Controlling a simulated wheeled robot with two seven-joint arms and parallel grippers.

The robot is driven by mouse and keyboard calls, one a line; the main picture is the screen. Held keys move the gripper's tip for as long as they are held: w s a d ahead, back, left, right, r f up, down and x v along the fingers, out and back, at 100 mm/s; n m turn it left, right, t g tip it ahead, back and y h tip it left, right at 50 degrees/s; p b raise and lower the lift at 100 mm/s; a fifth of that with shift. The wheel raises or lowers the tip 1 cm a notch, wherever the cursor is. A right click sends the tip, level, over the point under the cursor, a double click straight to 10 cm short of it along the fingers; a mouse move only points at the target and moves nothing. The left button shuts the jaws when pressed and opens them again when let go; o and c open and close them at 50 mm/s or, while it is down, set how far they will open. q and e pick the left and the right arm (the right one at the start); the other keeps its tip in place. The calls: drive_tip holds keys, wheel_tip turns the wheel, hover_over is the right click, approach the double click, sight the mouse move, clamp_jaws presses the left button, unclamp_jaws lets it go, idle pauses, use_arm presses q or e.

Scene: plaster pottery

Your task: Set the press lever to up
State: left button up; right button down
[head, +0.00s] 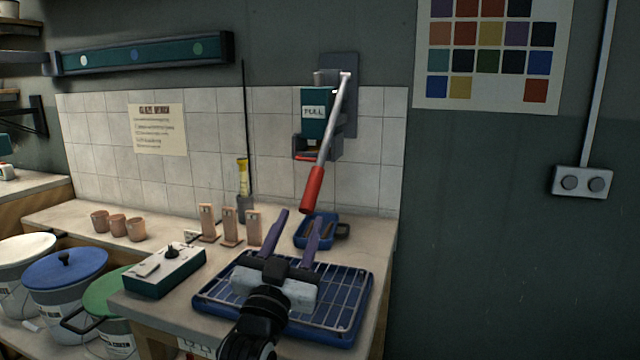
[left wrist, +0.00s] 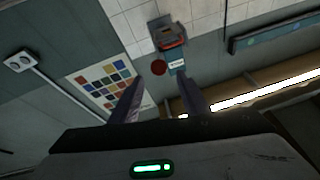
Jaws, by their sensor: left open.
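The press (head: 316,112) is a teal and grey unit labelled PULL, fixed to the tiled wall. Its lever (head: 325,143) is a metal bar with a red handle (head: 312,190), and it hangs downward and slightly left from a pivot at the top right of the unit. My left gripper (head: 299,226) is open and empty, its two purple fingers pointing towards the wall below the red handle. In the left wrist view the red handle end (left wrist: 158,67) shows as a round red spot beyond and between the fingertips (left wrist: 160,95). The right gripper is not seen.
A blue tray with a wire rack (head: 345,312) lies on the counter under my left gripper.

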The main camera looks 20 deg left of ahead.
sight(312, 189)
use_arm(q)
drive_tip(key=x, duration=0.9)
drive_tip(key=shift+r, duration=0.15)
drive_tip(key=shift+w+r, duration=0.2)
drive_tip(key=shift+w, duration=0.45)
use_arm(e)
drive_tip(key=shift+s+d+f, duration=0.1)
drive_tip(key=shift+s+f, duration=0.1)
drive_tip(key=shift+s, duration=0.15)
use_arm(q)
drive_tip(key=shift+c, duration=0.5)
drive_tip(key=shift+p, duration=0.3)
clamp_jaws()
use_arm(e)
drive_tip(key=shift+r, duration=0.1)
